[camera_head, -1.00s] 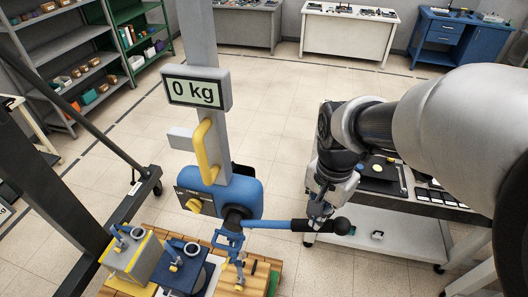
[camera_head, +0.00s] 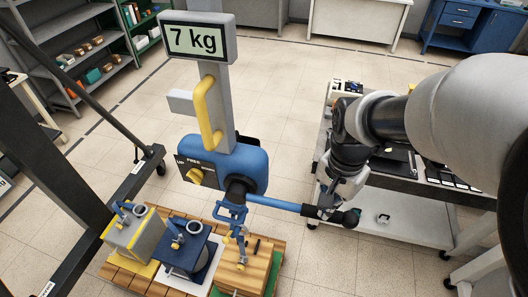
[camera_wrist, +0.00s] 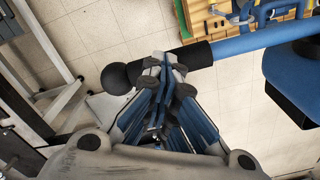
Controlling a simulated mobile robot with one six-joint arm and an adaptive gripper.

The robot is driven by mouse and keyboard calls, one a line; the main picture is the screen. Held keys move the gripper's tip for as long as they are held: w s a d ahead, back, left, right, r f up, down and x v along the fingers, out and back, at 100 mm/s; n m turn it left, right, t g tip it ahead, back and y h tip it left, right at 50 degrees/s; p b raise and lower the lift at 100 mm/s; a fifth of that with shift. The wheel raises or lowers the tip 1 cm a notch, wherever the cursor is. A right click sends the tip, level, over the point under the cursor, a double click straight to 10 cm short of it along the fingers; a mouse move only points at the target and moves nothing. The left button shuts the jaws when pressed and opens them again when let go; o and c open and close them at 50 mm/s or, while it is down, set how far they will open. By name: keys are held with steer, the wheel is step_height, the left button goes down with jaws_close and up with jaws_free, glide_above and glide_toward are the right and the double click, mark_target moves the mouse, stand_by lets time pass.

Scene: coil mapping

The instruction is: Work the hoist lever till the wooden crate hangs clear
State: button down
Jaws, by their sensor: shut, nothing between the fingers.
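The hoist (camera_head: 225,165) has a blue body hanging under a grey beam, and its display (camera_head: 196,40) reads 7 kg. Its blue lever (camera_head: 278,203) slopes down to the right, ending in a black grip and a ball. My gripper (camera_head: 322,212) is at the black grip. In the wrist view my gripper (camera_wrist: 165,64) is shut and empty, its tips over the grip (camera_wrist: 183,56); I cannot tell if they touch it. The wooden crate (camera_head: 258,268) is below the hoist, with the blue hook (camera_head: 240,250) at its top. Its underside is hidden.
A grey-yellow block (camera_head: 133,235) and a blue block (camera_head: 180,250) stand left of the crate on a wooden pallet (camera_head: 125,280). A white cart (camera_head: 400,228) stands right of the lever. A dark frame post (camera_head: 50,170) rises at left. The floor behind is open.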

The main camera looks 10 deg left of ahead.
steer(key=shift+d+f, duration=0.15)
steer(key=shift+f, duration=0.35)
